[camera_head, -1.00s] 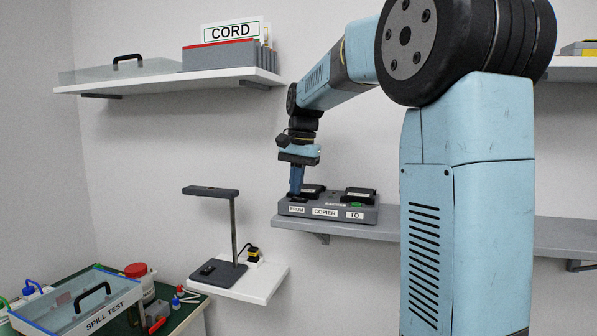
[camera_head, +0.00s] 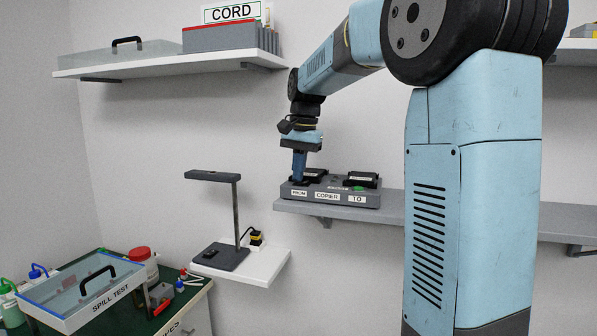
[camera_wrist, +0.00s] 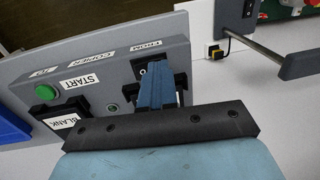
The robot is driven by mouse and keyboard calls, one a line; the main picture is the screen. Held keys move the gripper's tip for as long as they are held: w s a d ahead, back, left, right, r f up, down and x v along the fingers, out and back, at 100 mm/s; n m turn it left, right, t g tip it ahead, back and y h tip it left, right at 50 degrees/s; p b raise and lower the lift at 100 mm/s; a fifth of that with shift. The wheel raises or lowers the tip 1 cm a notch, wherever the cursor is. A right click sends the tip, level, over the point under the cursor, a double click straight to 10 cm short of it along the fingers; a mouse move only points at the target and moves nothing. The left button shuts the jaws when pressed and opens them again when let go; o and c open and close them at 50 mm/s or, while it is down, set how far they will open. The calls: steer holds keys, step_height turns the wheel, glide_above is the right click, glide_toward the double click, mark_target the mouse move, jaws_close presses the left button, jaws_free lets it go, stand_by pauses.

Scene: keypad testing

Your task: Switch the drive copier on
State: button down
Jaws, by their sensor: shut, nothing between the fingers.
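The drive copier (camera_head: 328,188) is a grey box labelled FROM, COPIER and TO on a wall shelf. In the wrist view the copier (camera_wrist: 108,68) shows a green START button (camera_wrist: 75,86), a small green indicator (camera_wrist: 112,108) and a dark drive labelled BLANK (camera_wrist: 66,122). I cannot tell whether the indicator is lit. My gripper (camera_head: 298,181) points down at the FROM end, shut and empty. In the wrist view my gripper's blue fingertips (camera_wrist: 155,68) are at a small black switch (camera_wrist: 142,71) with a white mark, partly hidden by them. Contact is unclear.
The grey shelf (camera_head: 391,203) holds the copier. A lower white shelf (camera_head: 268,268) carries a dark lamp stand (camera_head: 237,215) and a plug. A clear SPILL TEST case (camera_head: 62,300) is on the green bench at lower left. An upper shelf (camera_head: 160,63) holds CORD boxes.

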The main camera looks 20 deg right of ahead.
steer(key=shift+s+d+r, duration=0.2)
steer(key=shift+s+d, duration=0.2)
steer(key=shift+d, duration=0.2)
steer(key=shift+r, duration=0.1)
step_height(320, 180, up, 14)
steer(key=w+a, duration=0.1)
steer(key=shift+a+f, duration=0.25)
stand_by(0.4)
